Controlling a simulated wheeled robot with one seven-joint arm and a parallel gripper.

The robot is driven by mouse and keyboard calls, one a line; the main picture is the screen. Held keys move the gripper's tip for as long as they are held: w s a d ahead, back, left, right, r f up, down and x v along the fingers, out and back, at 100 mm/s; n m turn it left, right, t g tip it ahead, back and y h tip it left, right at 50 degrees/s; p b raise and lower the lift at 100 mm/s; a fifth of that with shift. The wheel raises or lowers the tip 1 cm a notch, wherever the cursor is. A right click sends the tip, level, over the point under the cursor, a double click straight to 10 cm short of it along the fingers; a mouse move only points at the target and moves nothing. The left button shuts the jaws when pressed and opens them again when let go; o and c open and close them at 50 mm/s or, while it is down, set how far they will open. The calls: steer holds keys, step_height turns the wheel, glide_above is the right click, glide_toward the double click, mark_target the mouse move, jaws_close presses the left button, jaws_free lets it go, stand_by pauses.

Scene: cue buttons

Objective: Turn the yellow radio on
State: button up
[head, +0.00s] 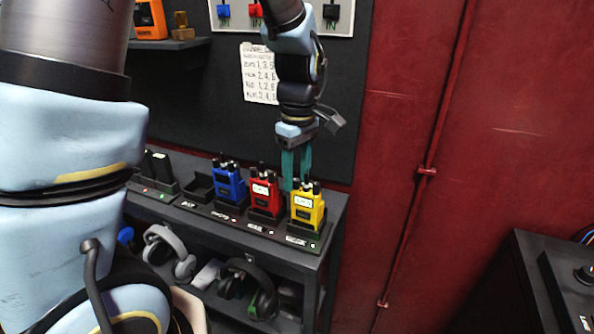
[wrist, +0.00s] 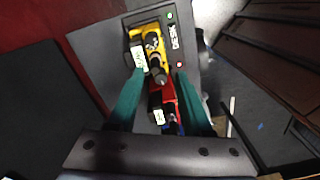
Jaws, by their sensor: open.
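The yellow radio (head: 307,206) stands upright in its charger slot at the right end of the shelf top. In the wrist view the yellow radio (wrist: 149,47) shows from above, with dark knobs and an antenna on top; a small red light glows beside it. My gripper (head: 296,183) points down, just above and slightly left of the yellow radio in the head view. In the wrist view my gripper (wrist: 159,76) has its teal fingers apart, with the radio tops beyond and between them. Nothing is held. I cannot tell whether the fingertips touch anything.
A red radio (head: 264,195) stands close left of the yellow one, then a blue radio (head: 228,185). An empty charger slot (head: 200,187) is further left. Headphones (head: 248,287) lie on the lower shelf. A red wall (head: 480,130) is at right.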

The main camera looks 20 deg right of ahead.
mark_target(297, 179)
step_height(297, 179, up, 11)
steer(key=b, duration=0.2)
stand_by(0.3)
steer(key=shift+f, duration=0.1)
steer(key=a+f+m, duration=0.3)
steer(key=a+f, duration=0.3)
steer(key=a, duration=0.7)
steer(key=w+a+f+m+t, duration=0.1)
steer(key=a+f+m, duration=0.2)
steer(key=a, duration=0.9)
step_height(297, 179, down, 3)
steer(key=shift+w+a+r+m+t, duration=0.1)
steer(key=shift+w+a+m+t, duration=0.15)
steer(key=shift+a+m+t, duration=0.1)
